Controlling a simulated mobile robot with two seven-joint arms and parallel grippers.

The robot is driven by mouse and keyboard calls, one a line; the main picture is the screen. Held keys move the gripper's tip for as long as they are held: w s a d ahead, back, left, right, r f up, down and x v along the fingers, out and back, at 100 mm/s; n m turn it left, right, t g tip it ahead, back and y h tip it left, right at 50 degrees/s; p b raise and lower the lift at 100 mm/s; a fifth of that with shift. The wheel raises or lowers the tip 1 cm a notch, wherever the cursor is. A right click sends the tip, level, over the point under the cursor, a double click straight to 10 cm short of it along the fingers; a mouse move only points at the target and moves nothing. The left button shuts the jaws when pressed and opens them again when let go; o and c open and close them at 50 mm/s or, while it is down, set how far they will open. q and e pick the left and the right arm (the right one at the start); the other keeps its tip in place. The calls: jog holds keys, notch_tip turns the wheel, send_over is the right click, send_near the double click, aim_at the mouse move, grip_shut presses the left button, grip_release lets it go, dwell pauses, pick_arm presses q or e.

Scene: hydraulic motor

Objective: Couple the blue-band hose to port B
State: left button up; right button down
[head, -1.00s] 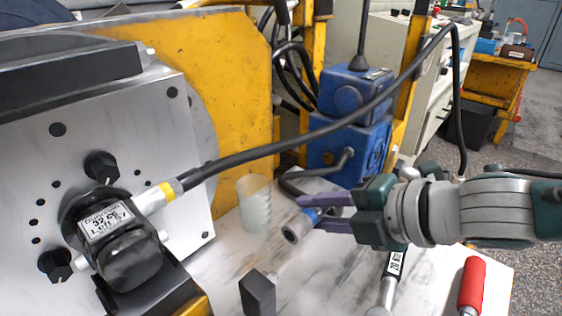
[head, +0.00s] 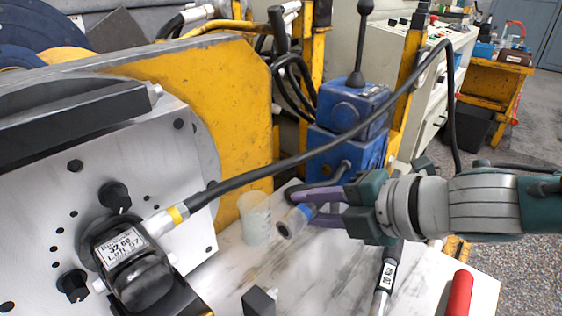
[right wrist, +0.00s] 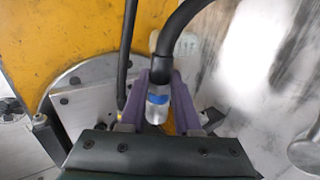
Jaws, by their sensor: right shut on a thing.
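My right gripper (head: 322,208) is shut on the metal end fitting of the blue-band hose (head: 297,218), held above the bench. In the right wrist view the blue-band hose (right wrist: 158,99) sits between the purple fingers, its black hose rising above them. The black motor (head: 132,265), with a white label, is mounted on the grey plate at the left. The yellow-band hose (head: 178,215) is joined to the motor's upper right side. The held fitting is apart from the motor. I cannot tell which opening is port B. My left gripper is not in view.
A translucent cup (head: 256,220) stands on the bench between motor and held fitting. A blue pump unit (head: 345,130) stands behind. A black block (head: 260,301), a wrench (head: 386,275) and a red-handled tool (head: 458,293) are nearer. The yellow-band hose arches above the gripper.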

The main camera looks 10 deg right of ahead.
jog(key=w+a+b, duration=0.2)
jog(key=w+a, duration=0.2)
jog(key=w, duration=0.1)
jog(key=shift+w+a, duration=0.2)
jog(key=shift+w, duration=0.15)
dwell(0.3)
jog(key=s+a+p, duration=0.2)
jog(key=s+a, duration=0.4)
jog(key=a, duration=0.2)
jog(key=shift+s+a+p, duration=0.2)
jog(key=shift+s+p, duration=0.15)
jog(key=shift+p, duration=0.05)
dwell(0.3)
jog(key=shift+s+a, duration=0.15)
jog(key=shift+a, duration=0.1)
dwell(0.4)
